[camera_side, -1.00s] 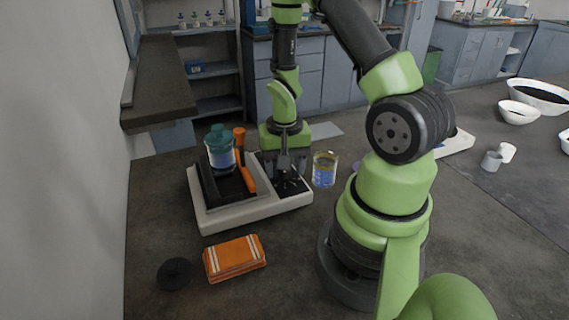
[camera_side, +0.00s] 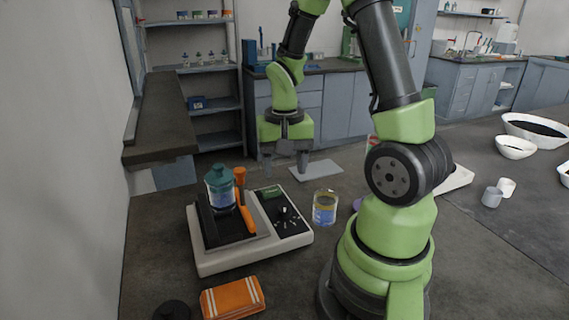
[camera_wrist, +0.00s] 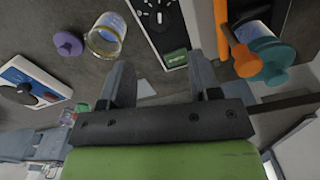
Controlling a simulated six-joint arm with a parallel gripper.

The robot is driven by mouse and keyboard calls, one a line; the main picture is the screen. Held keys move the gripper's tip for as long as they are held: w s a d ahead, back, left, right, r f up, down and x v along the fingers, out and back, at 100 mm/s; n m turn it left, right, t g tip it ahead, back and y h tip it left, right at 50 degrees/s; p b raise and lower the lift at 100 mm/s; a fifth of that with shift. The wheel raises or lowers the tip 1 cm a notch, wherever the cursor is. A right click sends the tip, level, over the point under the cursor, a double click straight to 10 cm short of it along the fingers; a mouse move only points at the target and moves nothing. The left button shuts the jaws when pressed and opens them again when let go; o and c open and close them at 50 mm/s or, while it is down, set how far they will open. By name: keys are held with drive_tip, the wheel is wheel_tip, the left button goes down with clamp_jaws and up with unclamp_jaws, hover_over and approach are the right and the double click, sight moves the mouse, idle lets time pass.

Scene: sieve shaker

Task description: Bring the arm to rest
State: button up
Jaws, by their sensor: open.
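My green arm is raised, with my gripper (camera_side: 286,166) hanging above and behind the sieve shaker (camera_side: 222,265). In the wrist view my gripper (camera_wrist: 168,85) shows two dark fingers wide apart with nothing between them. The shaker is a white base with a black platform and a dark control panel with a knob (camera_side: 284,212). A clear jar with a teal lid (camera_side: 220,188) stands on the platform, beside an orange clamp handle (camera_side: 243,200). My gripper is apart from the shaker and touches nothing.
A folded orange cloth (camera_side: 232,298) and a black disc (camera_side: 172,310) lie in front. White bowls (camera_side: 515,147) and small cups (camera_side: 492,197) are at right.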

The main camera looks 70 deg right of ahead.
idle(0.3)
drive_tip(key=s+a+r+n+t+y, duration=0.1)
drive_tip(key=s+a+r+n+t, duration=0.2)
drive_tip(key=a+r, duration=0.4)
drive_tip(key=s+a+r+n+t+y, duration=0.1)
drive_tip(key=s+a+r+n+t, duration=0.1)
drive_tip(key=a+r+n+t, duration=0.2)
drive_tip(key=a+r, duration=0.3)
drive_tip(key=r, duration=0.2)
drive_tip(key=shift+s+a+r, duration=0.15)
drive_tip(key=shift+s+a, duration=0.1)
drive_tip(key=shift+s, duration=0.15)
idle(0.9)
